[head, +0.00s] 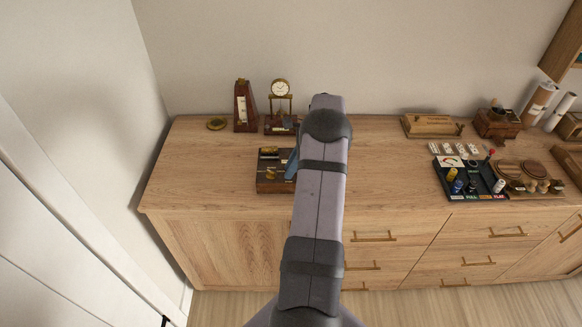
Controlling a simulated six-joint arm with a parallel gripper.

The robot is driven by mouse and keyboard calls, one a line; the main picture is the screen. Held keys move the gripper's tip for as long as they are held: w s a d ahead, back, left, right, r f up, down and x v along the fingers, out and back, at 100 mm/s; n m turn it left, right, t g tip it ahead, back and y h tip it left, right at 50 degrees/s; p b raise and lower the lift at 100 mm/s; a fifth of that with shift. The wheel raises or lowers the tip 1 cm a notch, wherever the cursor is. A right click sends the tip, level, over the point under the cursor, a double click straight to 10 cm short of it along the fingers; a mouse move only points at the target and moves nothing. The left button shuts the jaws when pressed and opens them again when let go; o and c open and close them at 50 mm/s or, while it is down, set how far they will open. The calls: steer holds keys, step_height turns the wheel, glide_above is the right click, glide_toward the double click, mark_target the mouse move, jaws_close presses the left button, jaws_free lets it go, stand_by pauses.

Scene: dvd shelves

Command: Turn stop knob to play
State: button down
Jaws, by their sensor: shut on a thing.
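A dark wooden box (268,186) with brass parts (269,154) on top sits near the front of the wooden cabinet top, left of the middle. My arm comes up from the bottom and covers the box's right side. A blue-grey part of my gripper (291,165) shows at the right part of the box, low over it. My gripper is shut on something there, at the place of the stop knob. The fingertips, the knob itself and its marks are hidden or too small to tell.
The cabinet top (200,170) is clear left of the box.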

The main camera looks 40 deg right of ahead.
steer(key=n, duration=0.1)
steer(key=n+g+b, duration=0.1)
steer(key=n, duration=0.1)
steer(key=shift+w+d+y, duration=0.1)
steer(key=shift+w+y, duration=0.1)
steer(key=shift+y, duration=0.1)
steer(key=shift+w+d+n+g+b, duration=0.15)
steer(key=shift+n+g, duration=0.15)
steer(key=shift+n, duration=0.6)
steer(key=shift+a+n+g+b, duration=0.15)
steer(key=shift+n+g, duration=0.15)
steer(key=shift+n, duration=1)
steer(key=c, duration=1.6)
jaws_free()
steer(key=shift+o, duration=0.2)
steer(key=shift+r, duration=0.1)
step_height(320, 180, up, 10)
steer(key=p, duration=0.7)
